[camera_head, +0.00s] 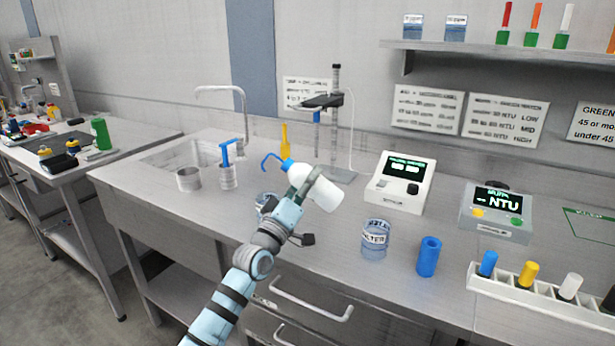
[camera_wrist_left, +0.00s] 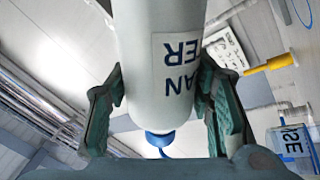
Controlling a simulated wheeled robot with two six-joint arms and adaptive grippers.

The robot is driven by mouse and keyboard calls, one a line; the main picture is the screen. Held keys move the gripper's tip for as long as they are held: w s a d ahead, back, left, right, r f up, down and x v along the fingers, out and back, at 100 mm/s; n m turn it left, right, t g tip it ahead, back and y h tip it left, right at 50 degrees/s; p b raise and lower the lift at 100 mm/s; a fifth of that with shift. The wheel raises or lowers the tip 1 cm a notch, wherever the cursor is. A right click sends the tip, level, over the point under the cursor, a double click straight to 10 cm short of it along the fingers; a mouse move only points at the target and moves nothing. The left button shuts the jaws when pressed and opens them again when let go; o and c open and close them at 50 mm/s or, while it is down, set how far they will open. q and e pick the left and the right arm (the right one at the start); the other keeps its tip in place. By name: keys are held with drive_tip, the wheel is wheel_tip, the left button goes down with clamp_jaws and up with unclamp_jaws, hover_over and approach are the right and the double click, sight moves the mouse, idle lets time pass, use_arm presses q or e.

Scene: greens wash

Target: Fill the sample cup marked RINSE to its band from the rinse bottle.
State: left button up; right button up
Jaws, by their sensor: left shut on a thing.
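My left gripper (camera_head: 302,182) is shut on a white rinse bottle (camera_head: 322,194) with a blue cap and bent blue spout. The bottle is tilted, its spout toward the left and its base toward the lower right. A clear cup with a label (camera_head: 264,200) stands on the bench below the spout, partly hidden by my arm. A partly seen labelled cup (camera_wrist_left: 293,143) shows in the left wrist view. No stream shows. My right gripper is out of view.
Another labelled cup (camera_head: 375,243), a blue cylinder (camera_head: 428,257) and a white rack of capped vials (camera_head: 530,297) stand to the right. Two meters (camera_head: 400,183) stand behind. A stand (camera_head: 334,130), a yellow item (camera_head: 285,142) and a sink with faucet (camera_head: 220,92) are at the back and left.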

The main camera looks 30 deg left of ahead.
use_arm(q)
drive_tip(key=shift+d+r+n+t+y+p, duration=0.15)
drive_tip(key=shift+r+n+y+p, duration=0.4)
drive_tip(key=shift+n+p, duration=0.4)
drive_tip(key=shift+a+r+n+t+y+p, duration=0.15)
drive_tip(key=shift+r+n+y+p, duration=0.45)
drive_tip(key=shift+p, duration=0.55)
drive_tip(key=shift+d+n, duration=0.1)
drive_tip(key=shift+n, duration=0.15)
drive_tip(key=shift+f, duration=0.1)
idle(3.8)
